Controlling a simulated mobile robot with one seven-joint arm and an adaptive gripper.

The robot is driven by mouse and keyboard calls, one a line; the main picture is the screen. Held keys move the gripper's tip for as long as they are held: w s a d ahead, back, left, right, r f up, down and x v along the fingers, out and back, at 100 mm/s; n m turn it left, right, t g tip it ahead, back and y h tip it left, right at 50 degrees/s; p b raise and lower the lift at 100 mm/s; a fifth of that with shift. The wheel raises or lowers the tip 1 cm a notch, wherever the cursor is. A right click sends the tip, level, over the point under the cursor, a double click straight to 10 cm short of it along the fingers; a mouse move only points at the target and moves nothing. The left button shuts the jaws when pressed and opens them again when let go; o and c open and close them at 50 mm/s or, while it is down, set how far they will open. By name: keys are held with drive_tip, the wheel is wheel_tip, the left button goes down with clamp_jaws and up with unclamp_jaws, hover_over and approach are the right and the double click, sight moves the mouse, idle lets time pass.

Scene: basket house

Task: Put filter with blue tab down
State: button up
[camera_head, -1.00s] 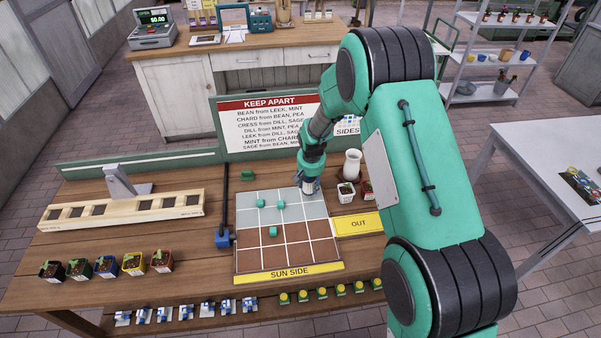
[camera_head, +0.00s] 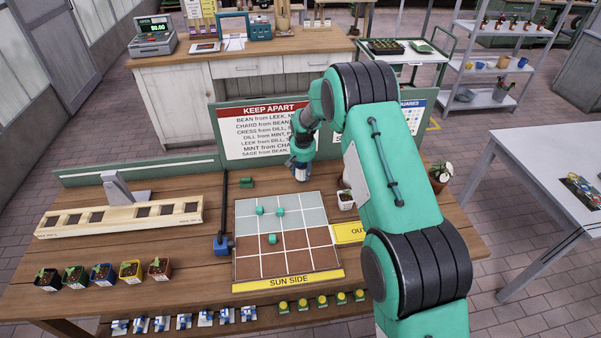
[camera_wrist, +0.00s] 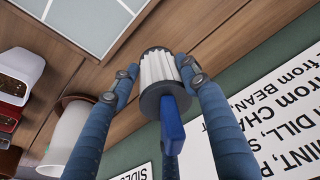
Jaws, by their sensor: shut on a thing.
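My gripper (camera_head: 300,172) is shut on the filter with blue tab, above the back of the wooden table, just behind the grid board (camera_head: 289,274) and in front of the sign. In the wrist view the filter (camera_wrist: 158,66) is a white pleated cylinder with a dark rim, held between my two fingers. Its blue tab (camera_wrist: 172,125) sticks out from the dark end. I cannot tell whether the filter touches the table.
A green block (camera_head: 247,182) lies left of my gripper. The keep-apart sign (camera_head: 255,130) stands behind. Bare wood (camera_head: 200,255) lies left of the board.

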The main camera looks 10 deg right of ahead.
sight(300, 165)
drive_tip(key=shift+w+a+f, duration=0.1)
drive_tip(key=shift+w+f, duration=0.05)
drive_tip(key=shift+w, duration=1.6)
drive_tip(key=shift+s+b+x, duration=0.2)
drive_tip(key=shift+x, duration=0.65)
drive_tip(key=shift+s+b+x, duration=0.15)
drive_tip(key=shift+b+x, duration=0.05)
drive_tip(key=shift+x, duration=0.65)
drive_tip(key=shift+f, duration=0.25)
drive_tip(key=o, duration=1.2)
drive_tip(key=shift+r, duration=0.1)
drive_tip(key=p+v, duration=0.1)
drive_tip(key=v, duration=1.1)
drive_tip(key=shift+r, duration=0.1)
